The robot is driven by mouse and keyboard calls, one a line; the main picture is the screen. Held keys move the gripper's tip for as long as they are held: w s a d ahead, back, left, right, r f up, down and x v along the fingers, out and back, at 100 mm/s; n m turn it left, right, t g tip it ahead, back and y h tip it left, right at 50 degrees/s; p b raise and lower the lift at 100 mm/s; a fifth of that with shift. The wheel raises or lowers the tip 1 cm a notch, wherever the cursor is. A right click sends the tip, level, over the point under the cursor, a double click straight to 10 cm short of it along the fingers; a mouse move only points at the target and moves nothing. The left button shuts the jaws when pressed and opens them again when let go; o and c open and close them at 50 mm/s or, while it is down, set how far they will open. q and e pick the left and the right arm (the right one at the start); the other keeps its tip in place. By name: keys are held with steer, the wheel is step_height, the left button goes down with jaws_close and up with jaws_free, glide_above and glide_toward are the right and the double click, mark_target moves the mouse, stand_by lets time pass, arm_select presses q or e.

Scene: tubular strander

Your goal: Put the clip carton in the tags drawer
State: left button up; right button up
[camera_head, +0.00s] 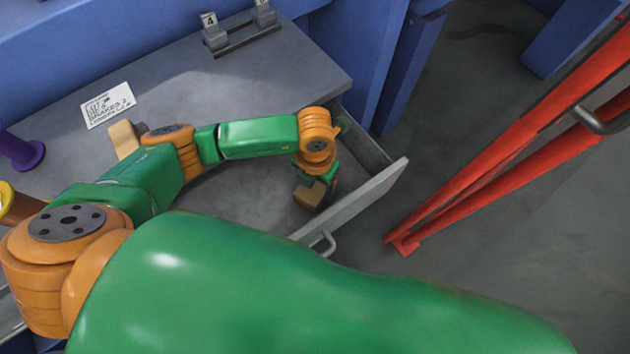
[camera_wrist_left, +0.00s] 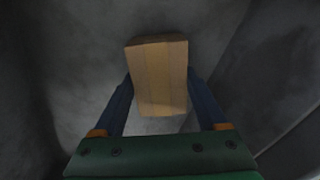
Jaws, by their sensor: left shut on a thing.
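The clip carton (camera_wrist_left: 160,72) is a small tan box. In the left wrist view it sits between the two dark blue fingers of my left gripper (camera_wrist_left: 160,95), which is shut on it. In the head view the carton (camera_head: 309,195) hangs below my left wrist, over or inside the open grey drawer (camera_head: 352,205) at the right end of the bench. I cannot tell whether the carton touches the drawer floor. No label is readable on the drawer, and my arm hides part of it. My right gripper is not in view.
The grey bench top (camera_head: 190,75) carries a handwritten card (camera_head: 108,105), a bracket with numbered tags (camera_head: 240,35), a tan block (camera_head: 124,139) and a purple spool (camera_head: 22,152). A red frame (camera_head: 520,140) stands to the right, with bare floor between it and the drawer.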

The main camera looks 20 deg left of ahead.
arm_select(q)
steer(key=o, duration=1.6)
steer(key=shift+c, duration=0.2)
step_height(320, 180, up, 12)
steer(key=p, duration=0.2)
steer(key=shift+r+p, duration=0.15)
steer(key=shift+p, duration=0.25)
